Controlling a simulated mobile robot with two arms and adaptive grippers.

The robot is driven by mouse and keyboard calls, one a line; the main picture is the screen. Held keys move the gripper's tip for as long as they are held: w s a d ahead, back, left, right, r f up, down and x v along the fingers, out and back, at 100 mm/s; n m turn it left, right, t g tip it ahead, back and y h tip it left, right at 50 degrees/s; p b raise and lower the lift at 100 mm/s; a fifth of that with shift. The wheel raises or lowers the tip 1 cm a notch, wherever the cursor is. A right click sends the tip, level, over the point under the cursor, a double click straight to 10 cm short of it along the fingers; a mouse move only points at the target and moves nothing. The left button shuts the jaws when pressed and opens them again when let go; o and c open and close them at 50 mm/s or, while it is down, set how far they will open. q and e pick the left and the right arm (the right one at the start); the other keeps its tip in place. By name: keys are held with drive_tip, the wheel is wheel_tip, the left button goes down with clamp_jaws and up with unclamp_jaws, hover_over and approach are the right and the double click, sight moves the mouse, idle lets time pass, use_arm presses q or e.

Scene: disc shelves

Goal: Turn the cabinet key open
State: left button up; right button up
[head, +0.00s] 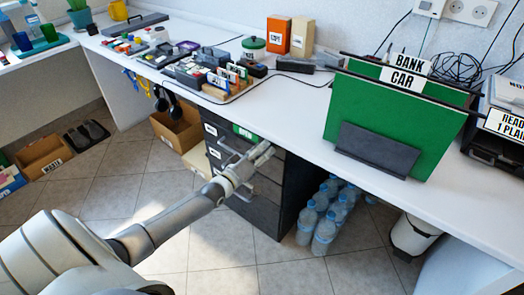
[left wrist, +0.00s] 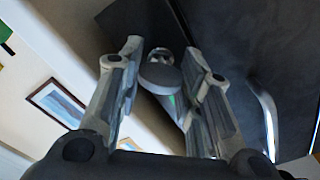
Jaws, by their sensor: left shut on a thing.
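The dark drawer cabinet (head: 262,218) stands under the white desk, with labels and bar handles on its front. A green label (head: 243,131) is near its top. My left gripper (head: 263,153) is at the upper right of the cabinet front; its fingers hide the key in the head view. In the left wrist view, a grey round-headed piece, which looks like the cabinet key (left wrist: 160,78), sits between the two fingers of my left gripper (left wrist: 162,58), which is shut on it. The key's turn angle cannot be told. My right gripper is not in view.
The white desk top (head: 290,105) overhangs the cabinet. A green panel (head: 350,110) marked BANK CAR stands on it at right. Water bottles (head: 325,232) stand on the floor right of the cabinet; a cardboard box (head: 178,125) is at its left. The tiled floor in front is clear.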

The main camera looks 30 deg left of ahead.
use_arm(q)
drive_tip(key=n, duration=0.3)
drive_tip(key=shift+f, duration=0.1)
drive_tip(key=shift+n+b, duration=0.4)
drive_tip(key=shift+n, duration=0.4)
drive_tip(key=shift+a+n+b, duration=0.1)
drive_tip(key=shift+n+b, duration=0.5)
drive_tip(key=shift+n, duration=1.4)
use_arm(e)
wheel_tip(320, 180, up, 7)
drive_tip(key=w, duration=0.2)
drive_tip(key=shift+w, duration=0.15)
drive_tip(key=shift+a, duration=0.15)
use_arm(q)
drive_tip(key=o, duration=1)
drive_tip(key=shift+o, duration=0.2)
drive_tip(key=s, duration=1.2)
drive_tip(key=shift+a, duration=0.45)
